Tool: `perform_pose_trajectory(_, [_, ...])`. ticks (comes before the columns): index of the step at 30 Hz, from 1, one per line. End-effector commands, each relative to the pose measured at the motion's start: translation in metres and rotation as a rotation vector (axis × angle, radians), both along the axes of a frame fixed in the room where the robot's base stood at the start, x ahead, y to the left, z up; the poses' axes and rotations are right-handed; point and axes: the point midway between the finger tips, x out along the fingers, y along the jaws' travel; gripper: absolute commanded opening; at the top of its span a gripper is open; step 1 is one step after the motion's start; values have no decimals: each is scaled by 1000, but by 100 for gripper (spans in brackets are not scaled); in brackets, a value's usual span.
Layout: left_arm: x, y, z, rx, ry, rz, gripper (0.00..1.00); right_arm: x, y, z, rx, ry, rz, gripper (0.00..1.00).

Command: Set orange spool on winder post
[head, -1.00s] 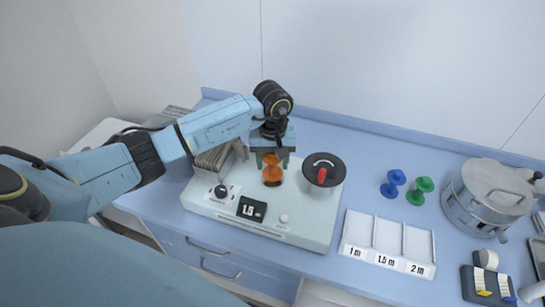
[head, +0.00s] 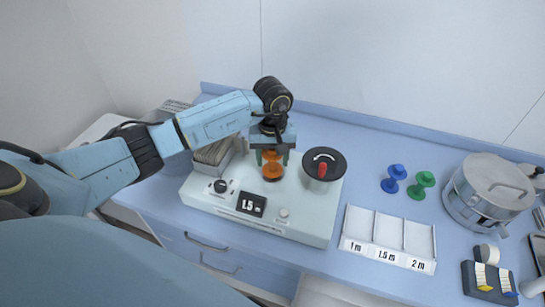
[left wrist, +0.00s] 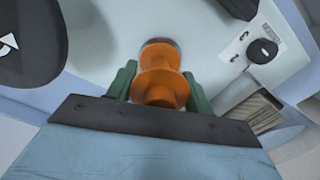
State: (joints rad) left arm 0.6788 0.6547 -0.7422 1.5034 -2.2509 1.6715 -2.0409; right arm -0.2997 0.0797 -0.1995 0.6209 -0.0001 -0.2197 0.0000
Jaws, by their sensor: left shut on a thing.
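The orange spool (head: 272,168) is upright over the left part of the pale winder machine (head: 310,220). My left gripper (head: 272,157) points down with its green fingers on either side of the spool and is shut on it. In the left wrist view the spool (left wrist: 160,78) sits between the two fingers (left wrist: 160,90), its far flange over the winder's top. The winder post is hidden by the spool, and I cannot tell whether the spool is seated on it. My right gripper is out of view.
Blue (head: 393,179) and green (head: 420,186) spools, a labelled tray (head: 388,240) and a steel pot (head: 490,195) are further right. A file rack (head: 213,157) is behind the winder's left side.

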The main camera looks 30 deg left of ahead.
Motion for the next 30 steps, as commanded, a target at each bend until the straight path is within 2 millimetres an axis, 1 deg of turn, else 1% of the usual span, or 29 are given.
perform_pose_trajectory(13, [0,0,1,0,0,1,29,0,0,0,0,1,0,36])
perform_pose_trajectory(22, [1,1,0,1,-2,1,29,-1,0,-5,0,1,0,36])
perform_pose_trajectory(30, [0,0,1,0,0,1,29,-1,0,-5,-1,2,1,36])
